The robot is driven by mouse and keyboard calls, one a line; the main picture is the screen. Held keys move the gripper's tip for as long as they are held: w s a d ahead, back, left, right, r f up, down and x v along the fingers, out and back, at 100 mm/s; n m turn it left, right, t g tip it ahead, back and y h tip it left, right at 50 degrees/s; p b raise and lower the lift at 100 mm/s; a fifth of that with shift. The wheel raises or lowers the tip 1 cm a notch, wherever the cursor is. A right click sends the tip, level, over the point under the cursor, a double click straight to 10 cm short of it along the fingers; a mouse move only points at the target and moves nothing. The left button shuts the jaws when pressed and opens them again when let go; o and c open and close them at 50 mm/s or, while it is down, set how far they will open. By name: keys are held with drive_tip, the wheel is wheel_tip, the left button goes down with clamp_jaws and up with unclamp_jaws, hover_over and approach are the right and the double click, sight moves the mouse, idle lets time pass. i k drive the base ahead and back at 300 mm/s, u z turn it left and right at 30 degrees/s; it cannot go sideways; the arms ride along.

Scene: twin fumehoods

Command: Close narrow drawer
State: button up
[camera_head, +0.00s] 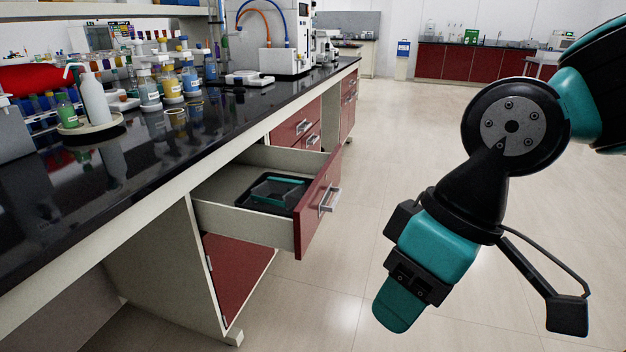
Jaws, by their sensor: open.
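The narrow drawer (317,207) stands pulled out from the bench, with a red front and a silver handle (330,199). A dark tray with a teal-edged box (277,190) lies inside it. My gripper (484,316) is in front of and to the right of the drawer, pointing down. Its two fingers are wide apart with nothing between them. It does not touch the drawer.
The black bench top (150,160) holds bottles, racks and instruments. A red cabinet door (236,268) is shut below the drawer, and other red drawers (296,127) are shut farther along. The pale floor (400,130) is clear.

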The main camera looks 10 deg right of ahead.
sight(222, 205)
drive_tip(key=i, duration=0.4)
drive_tip(key=z, duration=0.5)
drive_tip(key=k, duration=1.1)
drive_tip(key=u, duration=0.45)
drive_tip(key=i, duration=1.5)
drive_tip(key=z, duration=0.4)
